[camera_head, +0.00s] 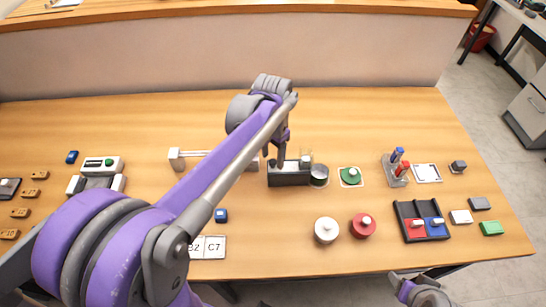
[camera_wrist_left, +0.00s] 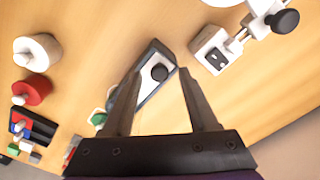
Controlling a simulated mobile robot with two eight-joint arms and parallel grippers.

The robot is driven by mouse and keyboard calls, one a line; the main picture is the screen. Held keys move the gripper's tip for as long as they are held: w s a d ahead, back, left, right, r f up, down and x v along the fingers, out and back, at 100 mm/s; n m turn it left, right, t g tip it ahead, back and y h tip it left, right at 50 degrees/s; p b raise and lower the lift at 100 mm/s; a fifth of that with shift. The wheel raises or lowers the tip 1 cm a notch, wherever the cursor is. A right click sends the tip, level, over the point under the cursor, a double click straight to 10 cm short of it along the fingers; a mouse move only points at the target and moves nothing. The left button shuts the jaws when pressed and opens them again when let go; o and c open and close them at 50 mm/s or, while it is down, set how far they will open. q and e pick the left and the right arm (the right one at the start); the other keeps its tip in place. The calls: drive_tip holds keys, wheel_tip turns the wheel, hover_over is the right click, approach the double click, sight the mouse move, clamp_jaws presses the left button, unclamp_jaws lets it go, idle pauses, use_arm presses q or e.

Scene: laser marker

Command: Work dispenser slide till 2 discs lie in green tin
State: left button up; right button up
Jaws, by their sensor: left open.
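The dispenser (camera_head: 290,178) is a dark block on the table with a round grey part at its right end. The green tin (camera_head: 350,176) stands on a white square just right of the dispenser. No discs can be made out inside it.
A white round container (camera_head: 327,230) and a red one (camera_head: 363,226) stand in front. A dark tray (camera_head: 424,222) with red and blue parts is at the right. A white device with rods (camera_head: 177,159) stands left of the dispenser. My left arm hides part of the table.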

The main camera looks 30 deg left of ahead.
use_arm(q)
drive_tip(key=shift+f, duration=0.4)
drive_tip(key=shift+c, duration=0.2)
clamp_jaws()
idle(1.0)
